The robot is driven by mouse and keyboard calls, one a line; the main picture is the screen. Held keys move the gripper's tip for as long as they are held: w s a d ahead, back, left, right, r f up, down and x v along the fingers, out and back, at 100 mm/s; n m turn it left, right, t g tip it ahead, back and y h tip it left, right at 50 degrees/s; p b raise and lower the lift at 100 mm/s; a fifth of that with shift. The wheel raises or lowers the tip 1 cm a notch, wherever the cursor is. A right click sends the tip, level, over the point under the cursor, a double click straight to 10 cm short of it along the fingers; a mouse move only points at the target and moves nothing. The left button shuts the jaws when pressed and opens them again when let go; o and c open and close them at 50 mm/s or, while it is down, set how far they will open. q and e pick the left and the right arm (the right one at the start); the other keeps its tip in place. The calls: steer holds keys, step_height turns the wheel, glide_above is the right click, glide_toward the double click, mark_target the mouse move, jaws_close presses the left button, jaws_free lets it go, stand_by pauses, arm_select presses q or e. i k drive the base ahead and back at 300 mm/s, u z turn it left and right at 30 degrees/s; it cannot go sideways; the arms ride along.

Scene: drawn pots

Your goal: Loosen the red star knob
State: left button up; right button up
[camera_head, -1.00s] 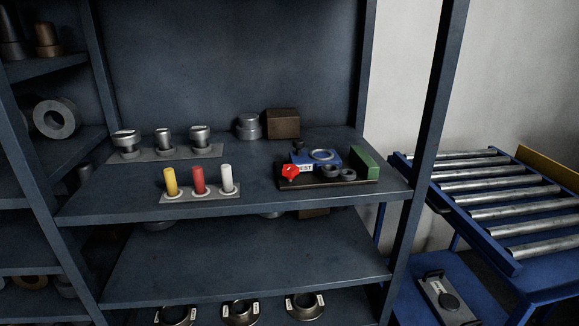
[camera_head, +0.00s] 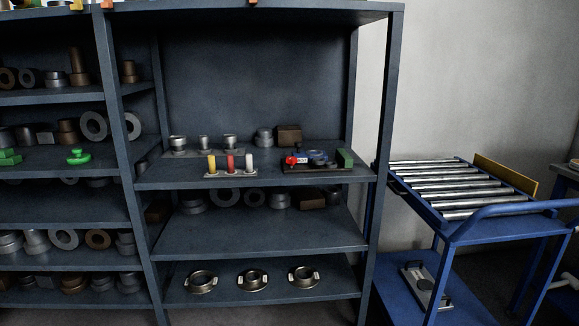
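The red star knob (camera_head: 291,160) is small in view, at the left front of a blue fixture (camera_head: 314,155) on a dark base plate (camera_head: 318,168). The fixture stands at the right end of the middle shelf, with a green block (camera_head: 345,158) at its right end. A pale label sits just right of the knob. How tight the knob is cannot be told. Neither of my grippers is in view.
Yellow, red and white pegs (camera_head: 231,164) stand in a plate left of the fixture. Metal pieces (camera_head: 204,142) stand behind them. Ringed parts (camera_head: 252,280) sit on the lower shelf. A blue roller cart (camera_head: 470,228) stands right of the shelf's upright.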

mark_target(291, 160)
steer(key=u, duration=0.65)
steer(key=i, duration=0.75)
steer(key=u, duration=0.5)
steer(key=i, duration=1.1)
steer(key=z, duration=0.45)
